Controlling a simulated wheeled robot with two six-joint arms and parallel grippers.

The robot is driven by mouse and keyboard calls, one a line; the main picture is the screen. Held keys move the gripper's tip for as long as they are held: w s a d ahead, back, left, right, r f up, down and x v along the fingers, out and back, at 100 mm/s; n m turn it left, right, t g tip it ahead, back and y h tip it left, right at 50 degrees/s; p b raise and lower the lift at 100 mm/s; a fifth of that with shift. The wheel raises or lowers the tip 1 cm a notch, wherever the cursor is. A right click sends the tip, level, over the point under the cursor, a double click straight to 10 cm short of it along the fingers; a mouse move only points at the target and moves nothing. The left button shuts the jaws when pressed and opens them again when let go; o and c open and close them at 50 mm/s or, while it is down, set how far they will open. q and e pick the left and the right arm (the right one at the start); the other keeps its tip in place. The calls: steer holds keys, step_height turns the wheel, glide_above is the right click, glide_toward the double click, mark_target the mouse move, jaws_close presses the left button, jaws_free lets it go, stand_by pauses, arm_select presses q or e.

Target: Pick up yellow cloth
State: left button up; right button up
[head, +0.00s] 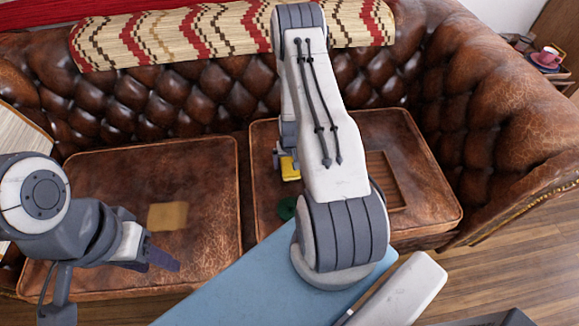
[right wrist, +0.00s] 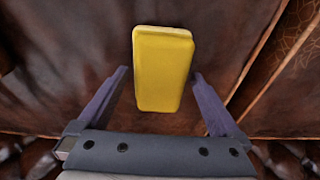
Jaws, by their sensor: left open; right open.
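A thick yellow block-shaped cloth (right wrist: 162,68) lies between the two open fingers of my right gripper (right wrist: 159,76) in the right wrist view, with a gap on each side. In the head view the yellow cloth (head: 290,170) shows on the right seat cushion, partly hidden by my right arm. My right gripper (head: 284,157) is mostly hidden there too. A flat tan square (head: 167,216) lies on the left cushion. My left gripper (head: 160,256) is open and empty over the front of that cushion.
A brown leather sofa (head: 190,165) with a tufted back holds these things. A wooden slatted tray (head: 384,180) and a green round thing (head: 287,208) lie on the right cushion near my right arm. A patterned blanket (head: 190,35) covers the backrest. A pink cup (head: 549,55) stands far right.

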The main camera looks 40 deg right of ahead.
mark_target(289, 160)
steer(key=shift+f, duration=0.1)
steer(key=shift+c, duration=0.3)
steer(key=c, duration=1.3)
steer(key=shift+o, duration=0.2)
step_height(289, 160, up, 5)
steer(key=shift+w+f+p, duration=0.1)
steer(key=shift+p, duration=0.6)
steer(key=s, duration=0.1)
steer(key=s+d, duration=0.1)
steer(key=r+b, duration=0.1)
steer(key=shift+s+d, duration=0.25)
steer(key=shift+s, duration=0.15)
steer(key=s+d+r+p, duration=0.2)
steer(key=s+d+r, duration=0.2)
steer(key=s, duration=0.3)
steer(key=shift+s+r+p, duration=0.35)
steer(key=shift+r, duration=0.3)
